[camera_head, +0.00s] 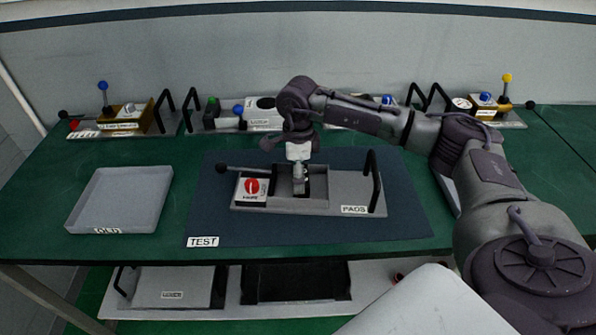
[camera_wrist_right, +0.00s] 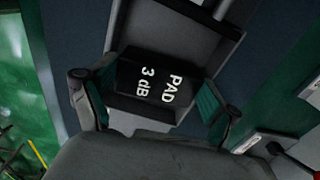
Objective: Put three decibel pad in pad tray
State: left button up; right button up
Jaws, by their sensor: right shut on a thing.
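The pad tray (camera_head: 320,202), labelled PADS, is a grey base with a recessed box and a black handle on the dark blue TEST mat. My right gripper (camera_head: 300,188) reaches down into the recess. In the right wrist view, my right gripper (camera_wrist_right: 152,105) is shut on a black block marked 3 dB PAD (camera_wrist_right: 150,85), with a finger at each side. The block is at or inside the recess; whether it touches the floor I cannot tell. In the head view the arm and gripper mostly hide it. My left gripper is not in view.
A grey OLD tray (camera_head: 120,198) stands empty at the left. Several instrument modules with knobs and black handles line the back of the green bench, including one at the left (camera_head: 125,115). More trays (camera_head: 175,287) sit on a lower shelf.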

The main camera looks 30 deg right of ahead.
jog(key=shift+f, duration=0.3)
jog(key=shift+f, duration=0.2)
jog(key=o, duration=1.1)
jog(key=shift+r, duration=0.1)
